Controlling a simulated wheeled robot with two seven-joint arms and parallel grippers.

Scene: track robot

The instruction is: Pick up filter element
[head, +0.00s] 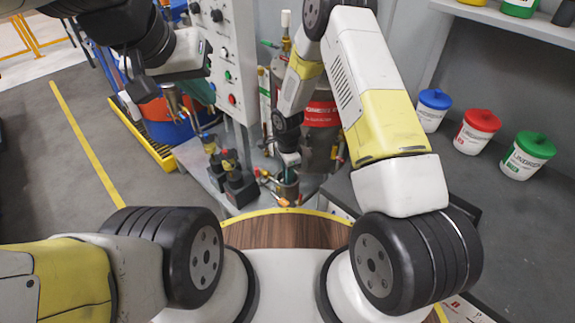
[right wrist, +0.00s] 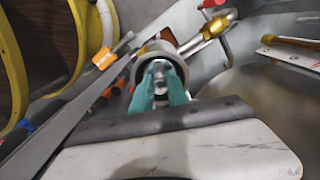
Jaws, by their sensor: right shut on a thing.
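My right gripper (head: 290,160) reaches down over a small metal cup-like housing (head: 287,188) among the fittings on the grey bench. In the right wrist view, its teal fingers (right wrist: 160,85) are shut on a small pale grey piece at the round mouth of the housing (right wrist: 158,50). This piece looks like the filter element (right wrist: 159,72), and the fingers hide most of it. My left gripper (head: 150,90) is at the upper left, away from the housing. A metal cylinder (head: 172,98) shows beside it; whether the gripper holds it is unclear.
Black-based valves (head: 238,185) stand left of the housing. A grey control panel (head: 228,60) and a dark cylinder with a red band (head: 322,114) stand behind. Blue-lidded (head: 432,112), red-lidded (head: 477,132) and green-lidded (head: 526,156) tubs stand on the right. The space beside the housing is crowded.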

